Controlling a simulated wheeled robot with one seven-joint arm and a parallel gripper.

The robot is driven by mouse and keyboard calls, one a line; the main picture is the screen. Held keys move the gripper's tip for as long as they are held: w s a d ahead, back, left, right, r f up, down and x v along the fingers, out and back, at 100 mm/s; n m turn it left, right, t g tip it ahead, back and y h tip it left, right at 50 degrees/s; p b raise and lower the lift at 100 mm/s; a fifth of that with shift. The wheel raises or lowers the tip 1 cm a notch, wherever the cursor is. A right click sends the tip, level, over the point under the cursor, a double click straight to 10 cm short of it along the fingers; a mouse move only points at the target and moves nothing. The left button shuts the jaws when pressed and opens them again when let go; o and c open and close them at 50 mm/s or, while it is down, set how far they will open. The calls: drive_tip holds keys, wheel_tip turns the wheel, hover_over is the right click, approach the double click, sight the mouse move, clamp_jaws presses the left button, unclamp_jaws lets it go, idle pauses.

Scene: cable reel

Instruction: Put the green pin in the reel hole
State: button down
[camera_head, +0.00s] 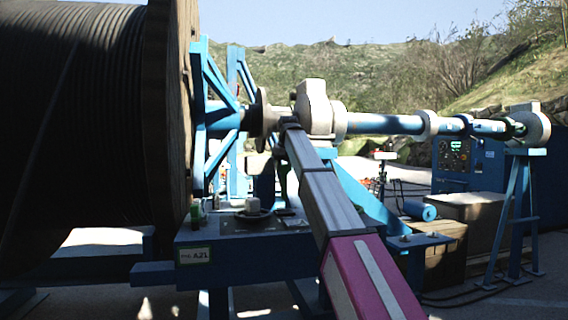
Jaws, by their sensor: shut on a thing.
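The big cable reel (75,120), wound with dark cable, fills the left, and its brown flange (168,110) faces right. I cannot make out the reel hole from here. My arm reaches from the bottom right up to the middle. My gripper (281,155) hangs below the arm's far end, small and in shadow. A dark green upright piece (282,178) shows there, and it looks like the green pin held in the jaws. It is above the blue bench, apart from the reel flange. The fingertips are too small to see clearly.
A blue bench (195,268) with a label stands below, with a round knob-like part (253,208) on it. A blue and grey shaft (385,124) runs right from the reel to a blue stand (515,200). A control cabinet (455,160) stands behind.

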drive_tip(key=shift+f, duration=7.2)
drive_tip(key=c, duration=0.6)
unclamp_jaws()
approach(285, 195)
drive_tip(key=shift+x, duration=1.05)
drive_tip(key=shift+s, duration=0.15)
